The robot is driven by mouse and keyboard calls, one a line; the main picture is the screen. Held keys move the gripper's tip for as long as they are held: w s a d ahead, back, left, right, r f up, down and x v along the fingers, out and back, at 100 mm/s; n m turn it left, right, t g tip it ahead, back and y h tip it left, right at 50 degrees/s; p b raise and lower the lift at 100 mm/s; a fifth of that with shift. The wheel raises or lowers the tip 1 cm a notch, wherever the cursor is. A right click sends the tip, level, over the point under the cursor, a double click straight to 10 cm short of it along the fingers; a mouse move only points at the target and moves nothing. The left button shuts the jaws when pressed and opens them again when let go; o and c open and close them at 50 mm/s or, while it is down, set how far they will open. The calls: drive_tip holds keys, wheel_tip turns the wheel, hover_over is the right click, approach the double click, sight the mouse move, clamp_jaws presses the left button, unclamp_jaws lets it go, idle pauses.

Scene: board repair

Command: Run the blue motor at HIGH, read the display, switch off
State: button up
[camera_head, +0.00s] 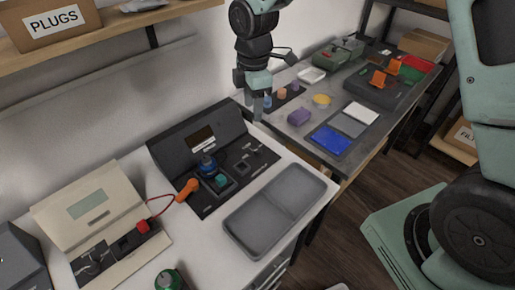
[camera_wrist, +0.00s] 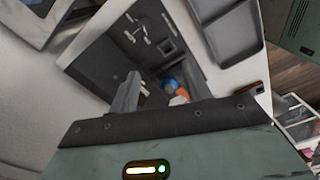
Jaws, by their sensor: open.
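The blue motor (camera_head: 208,166) sits upright in the dark bench console (camera_head: 165,150) in the head view. A small dark display (camera_head: 201,135) is on the console's raised back panel; I cannot read it. Small controls (camera_head: 250,157) are on the console's right side; their settings are too small to tell. My gripper (camera_head: 257,108) is open and empty, above and behind the console's right end. In the wrist view, the blue motor (camera_wrist: 170,83) shows partly between the open fingers, with an orange part beside it.
An orange handle (camera_head: 187,189) lies by the motor, with a red cable to a beige console (camera_head: 75,225). A grey two-part tray (camera_head: 245,232) stands in front. A green motor (camera_head: 168,280) is at the front edge. Another cluttered bench (camera_head: 345,170) stands to the right.

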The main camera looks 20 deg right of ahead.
sight(258, 150)
drive_tip(key=shift+n, duration=0.8)
drive_tip(key=w+f, duration=0.1)
drive_tip(key=f, duration=0.5)
drive_tip(key=w+d+f+p, duration=0.1)
drive_tip(key=f, duration=0.6)
drive_tip(key=w+d+f+p, duration=0.1)
drive_tip(key=f, duration=0.6)
drive_tip(key=shift+w+d, duration=0.1)
drive_tip(key=shift+d, duration=0.1)
drive_tip(key=shift+r, duration=0.1)
drive_tip(key=c, duration=1)
